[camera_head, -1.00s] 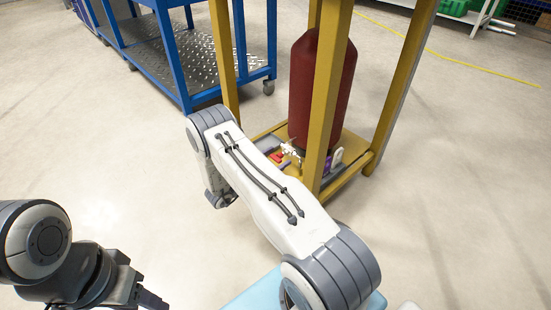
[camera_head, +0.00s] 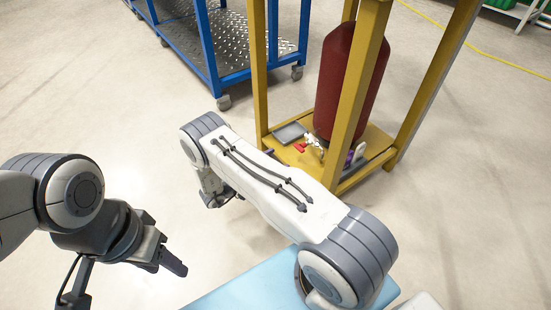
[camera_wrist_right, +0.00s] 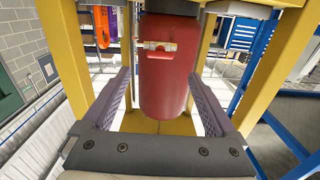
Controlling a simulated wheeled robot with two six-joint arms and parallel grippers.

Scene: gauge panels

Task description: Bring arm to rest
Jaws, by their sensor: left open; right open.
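My right arm (camera_head: 255,180) stretches across the middle of the head view, over the floor beside the yellow stand; its gripper is mostly hidden behind the forearm there. In the right wrist view the right gripper (camera_wrist_right: 162,98) is open and empty. The red cylinder (camera_wrist_right: 166,85), with a brass valve (camera_wrist_right: 158,46) on it, shows beyond and between its fingers, apart from them. My left gripper (camera_head: 172,262) is open at the lower left of the head view, over bare floor, with nothing seen in it.
The yellow stand (camera_head: 355,105) with the cylinder and small items on its lower shelf is at the upper right. A blue cart (camera_head: 206,48) with a metal deck stands at upper left. A light blue surface (camera_head: 250,284) lies under my right arm. Floor at left is clear.

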